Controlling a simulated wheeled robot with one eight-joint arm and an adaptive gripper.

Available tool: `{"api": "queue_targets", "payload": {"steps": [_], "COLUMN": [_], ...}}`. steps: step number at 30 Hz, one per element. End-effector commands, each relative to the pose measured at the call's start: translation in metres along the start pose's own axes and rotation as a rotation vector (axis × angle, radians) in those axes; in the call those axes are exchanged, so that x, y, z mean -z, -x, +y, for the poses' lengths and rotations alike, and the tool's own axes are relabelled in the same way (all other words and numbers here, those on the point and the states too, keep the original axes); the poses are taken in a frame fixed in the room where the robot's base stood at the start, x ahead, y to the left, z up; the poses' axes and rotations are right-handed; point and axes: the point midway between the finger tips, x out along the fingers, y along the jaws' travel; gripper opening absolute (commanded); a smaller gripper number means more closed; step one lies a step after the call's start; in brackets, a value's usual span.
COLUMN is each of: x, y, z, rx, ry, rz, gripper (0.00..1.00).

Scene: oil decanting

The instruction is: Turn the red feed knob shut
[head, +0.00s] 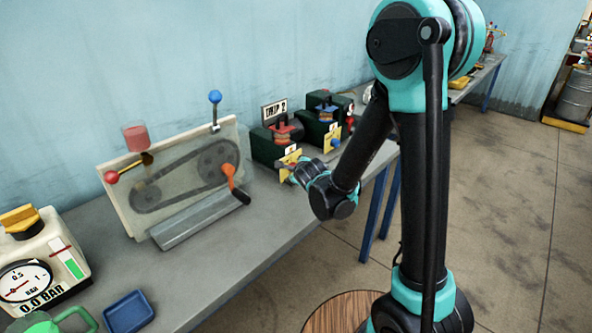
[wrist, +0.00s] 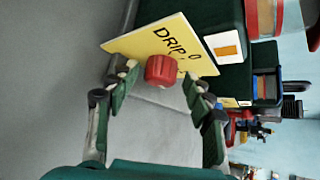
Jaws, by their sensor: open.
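The red feed knob (wrist: 161,70) shows in the wrist view in front of a yellow plate (wrist: 148,44) marked "DRIP 0", on a dark green box (wrist: 214,22). My gripper (wrist: 162,82) is open, with one fingertip on each side of the knob and small gaps visible. I cannot tell how deep the fingers reach around it. In the head view my gripper (head: 295,173) is at the front of the green box (head: 266,147) with the red top, by its yellow plate (head: 288,160). The knob is mostly hidden there by my gripper.
A second green box (head: 319,129) with a blue top stands just right of the first. A "DRIP 2" sign (head: 274,109) stands behind. A belt-drive panel (head: 180,175) with an orange crank (head: 234,182) stands left. A blue tray (head: 128,312) and pressure gauge (head: 24,282) are nearer.

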Motion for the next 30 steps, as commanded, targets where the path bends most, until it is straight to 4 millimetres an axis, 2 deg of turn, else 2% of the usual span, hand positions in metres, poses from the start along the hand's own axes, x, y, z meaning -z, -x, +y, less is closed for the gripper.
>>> {"api": "queue_targets", "payload": {"steps": [8,21,30], "x": [0.0,0.0,0.0], "y": [0.007,0.057,0.077], "z": [0.0,0.001,0.0], "rx": [0.0,-0.001,0.0], "ry": [0.0,0.001,0.0], "rz": [0.0,-0.001,0.0], "gripper": [0.53,0.53,0.53]}}
